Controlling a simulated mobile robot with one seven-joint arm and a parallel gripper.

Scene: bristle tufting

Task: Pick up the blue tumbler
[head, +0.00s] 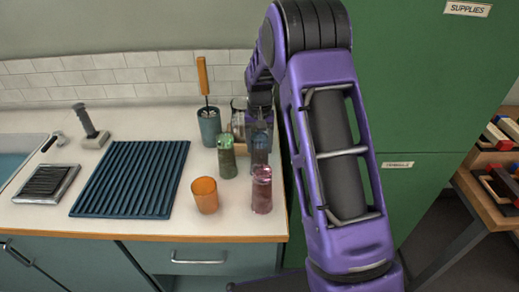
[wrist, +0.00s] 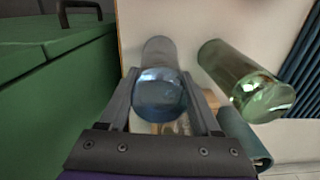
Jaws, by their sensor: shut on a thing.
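The blue tumbler (wrist: 158,92) is clear glass and sits between the two fingers of my gripper (wrist: 163,105) in the wrist view. My gripper is shut on it, with a finger along each side. In the head view the tumbler (head: 260,157) is partly hidden behind my gripper (head: 260,135), between the green and pink tumblers. I cannot tell whether its base touches the counter.
A pink tumbler (head: 262,190) and an orange cup (head: 204,195) stand in front. A teal utensil holder (head: 209,127) is behind. A green cabinet (head: 430,80) rises at right.

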